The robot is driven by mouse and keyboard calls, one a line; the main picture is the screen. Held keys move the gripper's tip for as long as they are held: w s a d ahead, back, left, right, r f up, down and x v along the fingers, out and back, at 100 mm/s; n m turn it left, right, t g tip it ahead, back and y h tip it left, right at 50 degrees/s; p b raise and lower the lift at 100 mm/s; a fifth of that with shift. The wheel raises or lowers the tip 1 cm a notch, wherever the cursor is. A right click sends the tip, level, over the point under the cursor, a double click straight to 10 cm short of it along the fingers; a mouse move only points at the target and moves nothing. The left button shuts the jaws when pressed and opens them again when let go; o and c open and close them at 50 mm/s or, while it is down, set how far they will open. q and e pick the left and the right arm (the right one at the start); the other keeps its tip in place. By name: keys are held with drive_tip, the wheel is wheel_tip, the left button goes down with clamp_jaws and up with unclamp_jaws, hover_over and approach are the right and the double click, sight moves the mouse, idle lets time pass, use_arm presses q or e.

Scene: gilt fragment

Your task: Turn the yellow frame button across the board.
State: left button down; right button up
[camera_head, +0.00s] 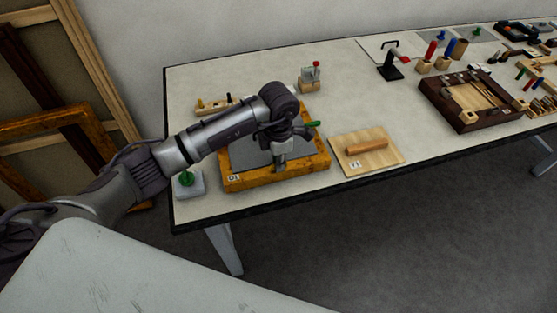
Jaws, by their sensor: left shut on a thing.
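A gilt, yellow-brown wooden frame (313,172) with the label D1 lies flat near the left end of the table. A grey board (245,152) fills its inside. My left arm reaches in from the left over it. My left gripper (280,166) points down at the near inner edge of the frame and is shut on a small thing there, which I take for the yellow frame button. Its fingers hide the button, so I cannot tell which way it is turned. A green-tipped piece (314,124) shows beside the gripper at the right. My right gripper is not in view.
A wooden board with a bar (372,146) lies right of the frame. A green knob on a pale block (187,181) stands at its left. A red-topped wooden block (310,76) and a pegged wooden strip (213,105) are behind. A dark wooden box (437,100) lies farther right.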

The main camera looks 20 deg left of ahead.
use_arm(q)
drive_tip(key=shift+n, duration=0.3)
drive_tip(key=shift+n+b, duration=0.3)
drive_tip(key=shift+b, duration=0.05)
drive_tip(key=n+b, duration=0.1)
drive_tip(key=n, duration=0.2)
drive_tip(key=n+b, duration=0.2)
drive_tip(key=n, duration=0.4)
drive_tip(key=shift+n+b, duration=0.3)
drive_tip(key=n, duration=0.3)
drive_tip(key=shift+n+b, duration=0.3)
drive_tip(key=shift+b, duration=0.05)
drive_tip(key=shift+r+n, duration=0.1)
drive_tip(key=shift+n, duration=1.5)
drive_tip(key=shift+w, duration=0.1)
drive_tip(key=c, duration=1.2)
unclamp_jaws()
